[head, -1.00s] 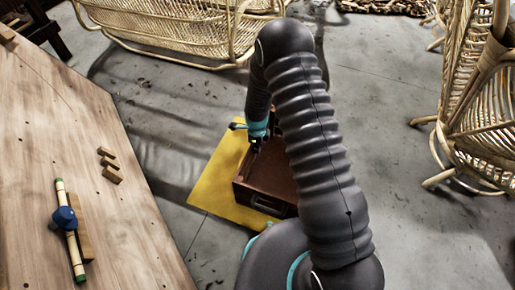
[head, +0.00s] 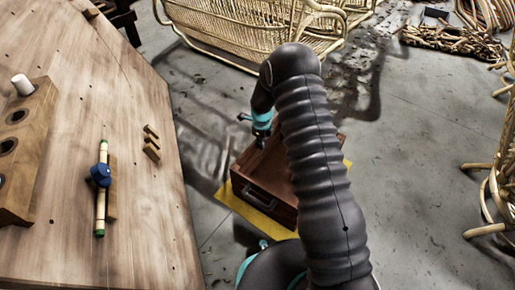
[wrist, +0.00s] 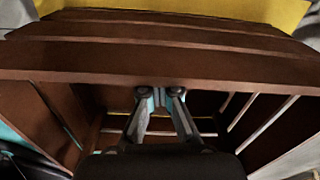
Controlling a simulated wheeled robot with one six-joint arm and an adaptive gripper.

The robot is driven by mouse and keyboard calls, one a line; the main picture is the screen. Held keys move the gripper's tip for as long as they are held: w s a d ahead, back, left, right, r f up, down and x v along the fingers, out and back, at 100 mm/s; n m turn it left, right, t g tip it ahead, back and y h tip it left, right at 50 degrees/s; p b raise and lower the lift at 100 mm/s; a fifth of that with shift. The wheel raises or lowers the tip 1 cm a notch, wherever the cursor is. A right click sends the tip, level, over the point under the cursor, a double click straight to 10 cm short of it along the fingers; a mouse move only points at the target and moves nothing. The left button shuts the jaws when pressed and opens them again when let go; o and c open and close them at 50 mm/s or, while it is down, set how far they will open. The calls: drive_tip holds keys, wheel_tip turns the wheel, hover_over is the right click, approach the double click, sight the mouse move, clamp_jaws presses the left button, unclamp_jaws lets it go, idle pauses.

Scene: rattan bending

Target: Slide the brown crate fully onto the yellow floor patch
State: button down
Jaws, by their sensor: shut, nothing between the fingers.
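The brown crate (head: 262,182) is a slatted wooden box with a dark handle on its front, standing over the yellow floor patch (head: 240,212). Yellow shows along its front left and as a sliver at its right; my arm hides part of the crate and patch. My gripper (head: 260,145) points down at the crate's far left part, shut and empty. In the wrist view, the gripper (wrist: 160,93) is inside the crate (wrist: 150,62), close to one slatted wall. Contact with that wall cannot be told. The patch (wrist: 230,10) shows beyond that wall.
A wooden workbench (head: 130,225) with a drilled block and a pole with a blue fitting stands at left. Rattan seating (head: 250,30) is behind and rattan furniture (head: 495,190) at right. Grey floor is open right of the crate.

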drive_tip(key=s+d+r+p, duration=0.1)
drive_tip(key=s+d+r, duration=0.1)
drive_tip(key=r, duration=0.8)
drive_tip(key=shift+d, duration=0.7)
